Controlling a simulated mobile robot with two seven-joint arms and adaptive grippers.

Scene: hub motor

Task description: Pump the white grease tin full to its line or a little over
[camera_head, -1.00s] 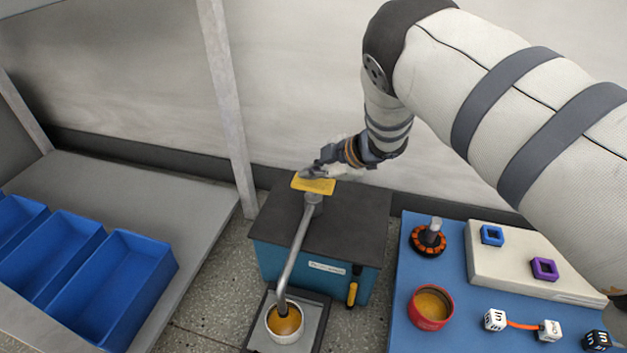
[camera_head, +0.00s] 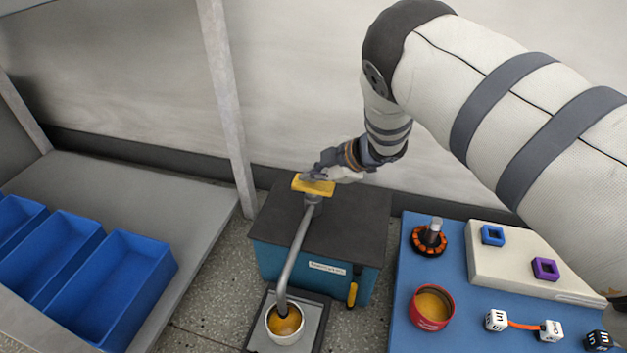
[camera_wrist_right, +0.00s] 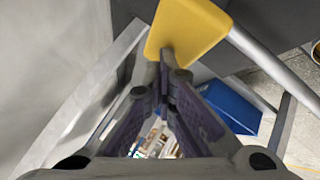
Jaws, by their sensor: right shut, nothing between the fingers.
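The white grease tin (camera_head: 270,327) stands on a small tray (camera_head: 312,330) at the front of the pump, with amber grease (camera_head: 285,322) inside. The end of the pump's grey spout (camera_head: 295,255) dips into the tin. I cannot make out the fill line. The pump is a teal box (camera_head: 290,262) with a dark top. Its yellow pump head (camera_head: 313,185) sits above the spout. My right gripper (camera_head: 318,172) is shut and empty at the yellow head's back edge. In the right wrist view the head (camera_wrist_right: 185,35) lies just beyond the closed fingertips (camera_wrist_right: 168,75). My left gripper is not in view.
A blue mat (camera_head: 400,300) at right holds a red tin of grease (camera_head: 432,307), an orange-and-black round part (camera_head: 429,238), a white block with blue and purple squares (camera_head: 515,275), and lettered cubes (camera_head: 496,320). Blue bins (camera_head: 120,280) stand on a grey shelf at left.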

